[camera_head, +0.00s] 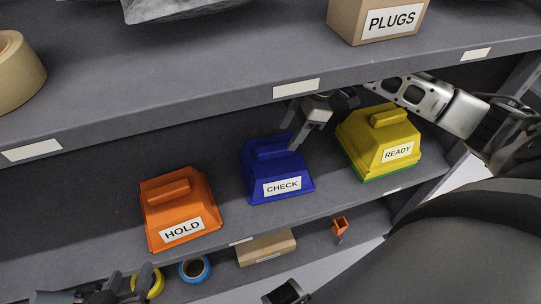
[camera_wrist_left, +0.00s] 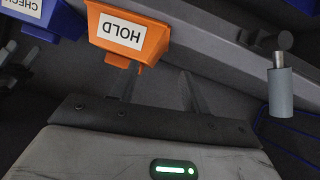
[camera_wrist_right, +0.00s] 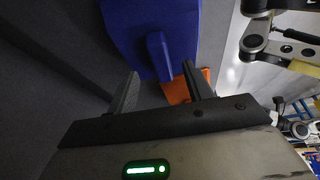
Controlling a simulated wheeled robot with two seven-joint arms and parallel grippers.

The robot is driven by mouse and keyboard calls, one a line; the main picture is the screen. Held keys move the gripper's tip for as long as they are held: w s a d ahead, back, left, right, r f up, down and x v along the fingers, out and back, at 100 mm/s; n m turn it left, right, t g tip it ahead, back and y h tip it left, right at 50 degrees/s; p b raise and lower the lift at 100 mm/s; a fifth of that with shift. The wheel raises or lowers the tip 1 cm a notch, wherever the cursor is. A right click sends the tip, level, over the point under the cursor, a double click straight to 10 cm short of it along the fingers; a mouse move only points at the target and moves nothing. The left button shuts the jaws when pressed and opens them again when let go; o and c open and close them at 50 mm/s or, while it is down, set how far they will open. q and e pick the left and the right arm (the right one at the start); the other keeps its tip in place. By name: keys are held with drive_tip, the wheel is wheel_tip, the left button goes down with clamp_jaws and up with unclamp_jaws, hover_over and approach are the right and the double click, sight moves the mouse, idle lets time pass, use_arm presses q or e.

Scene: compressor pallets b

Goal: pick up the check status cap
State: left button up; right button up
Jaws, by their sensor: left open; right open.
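The blue check cap (camera_head: 277,174) sits on the middle shelf between the orange HOLD cap (camera_head: 178,205) and the yellow READY cap (camera_head: 380,144). It has a raised bar handle on top and a white CHECK label on its front. My right gripper (camera_head: 296,128) is open just above and behind the cap's handle. In the right wrist view the blue handle (camera_wrist_right: 157,54) shows ahead of the gap between the open fingers (camera_wrist_right: 160,78). I cannot tell whether they touch it. My left gripper (camera_head: 134,284) is open and empty, low in front of the HOLD cap.
The upper shelf (camera_head: 210,70) runs close above my right gripper and carries a PLUGS box (camera_head: 378,20) and a tape roll (camera_head: 16,72). The lower shelf holds a blue tape roll (camera_head: 194,269), a yellow one (camera_head: 155,284) and a cardboard box (camera_head: 266,248). Bare shelf separates the caps.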

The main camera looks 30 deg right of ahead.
sight(281, 146)
drive_tip(key=shift+a+f+b, duration=0.15)
drive_tip(key=shift+f+b, duration=0.15)
drive_tip(key=shift+f, duration=0.05)
use_arm(q)
drive_tip(key=shift+g, duration=0.8)
drive_tip(key=f+b, duration=0.1)
drive_tip(key=f, duration=0.1)
drive_tip(key=d+f+b, duration=0.1)
drive_tip(key=f, duration=0.2)
drive_tip(key=w+f+b, duration=0.1)
drive_tip(key=f+b, duration=0.1)
drive_tip(key=f, duration=0.1)
drive_tip(key=shift+d, duration=0.25)
use_arm(e)
drive_tip(key=x, duration=0.4)
drive_tip(key=shift+a+f, duration=0.1)
drive_tip(key=shift+f, duration=0.1)
drive_tip(key=shift+r, duration=0.1)
drive_tip(key=shift+c, duration=0.3)
clamp_jaws()
